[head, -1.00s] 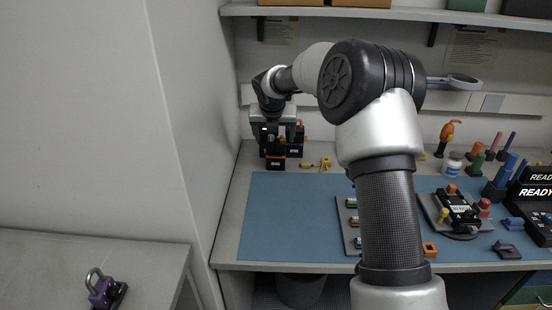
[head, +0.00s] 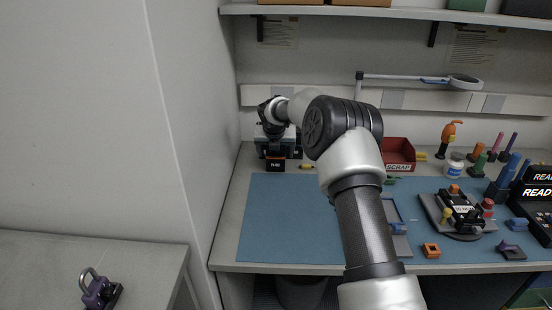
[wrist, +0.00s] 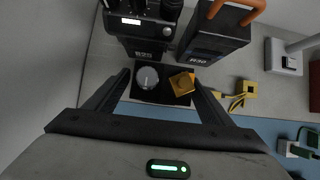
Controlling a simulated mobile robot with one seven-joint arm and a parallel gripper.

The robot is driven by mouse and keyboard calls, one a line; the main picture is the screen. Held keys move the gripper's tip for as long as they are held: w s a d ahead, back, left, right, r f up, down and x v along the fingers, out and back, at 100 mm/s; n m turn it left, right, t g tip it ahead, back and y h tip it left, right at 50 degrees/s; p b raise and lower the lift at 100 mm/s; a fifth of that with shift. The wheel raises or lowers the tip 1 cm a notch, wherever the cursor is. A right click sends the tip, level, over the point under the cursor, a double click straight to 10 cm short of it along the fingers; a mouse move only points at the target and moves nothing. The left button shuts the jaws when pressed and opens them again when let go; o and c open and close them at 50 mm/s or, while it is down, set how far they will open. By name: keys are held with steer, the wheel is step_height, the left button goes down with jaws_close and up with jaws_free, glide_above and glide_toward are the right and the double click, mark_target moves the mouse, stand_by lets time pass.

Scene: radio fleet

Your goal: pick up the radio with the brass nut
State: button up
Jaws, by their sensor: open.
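In the wrist view a black radio top (wrist: 163,94) lies between the fingertips, with a round silver knob (wrist: 147,77) at left and a brass nut (wrist: 182,83) at right. My gripper (wrist: 163,78) is open, one finger on each side of this radio; I cannot tell whether they touch it. Two more black radios stand just behind it, a left one (wrist: 140,47) and a right one (wrist: 212,40) with an orange loop on top. In the head view a black radio front with an orange band (head: 276,165) shows below my gripper, which hides most of the group.
A small yellow part (wrist: 240,95) lies right of the radios. The grey wall stands close on the left. A red scrap bin (head: 397,152) is farther right at the back. The blue mat (head: 285,215) is clear at its left; fixtures and tools crowd its right.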

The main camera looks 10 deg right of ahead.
steer(key=c, duration=1.3)
steer(key=shift+r, duration=0.2)
steer(key=shift+c, duration=0.4)
